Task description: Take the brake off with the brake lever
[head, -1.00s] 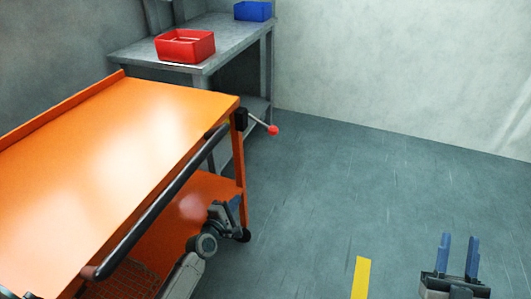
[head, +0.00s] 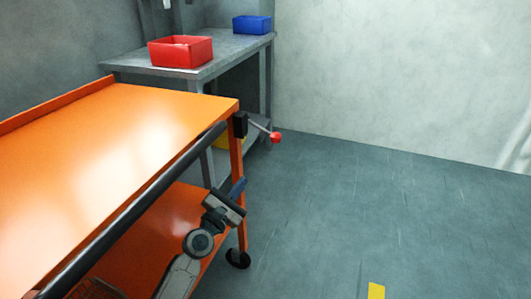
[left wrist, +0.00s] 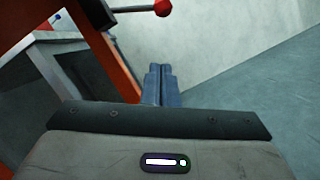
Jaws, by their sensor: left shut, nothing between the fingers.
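The brake lever (head: 262,129) is a thin metal rod with a red ball knob (head: 275,138). It sticks out rightward and slightly down from a black mount (head: 240,124) on the orange cart's (head: 238,160) corner post. In the left wrist view, the knob (left wrist: 162,8) shows at the top edge, beyond the fingertips. My left gripper (head: 239,186) is below the lever, beside the post, apart from the knob. Its blue fingers (left wrist: 160,68) are shut together and empty. My right gripper is out of view.
The cart's black push handle (head: 140,205) runs along its near side, close to my left arm. A grey bench (head: 225,52) behind carries a red bin (head: 180,52) and a blue bin (head: 252,25). The floor to the right is clear, with a yellow mark (head: 376,291).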

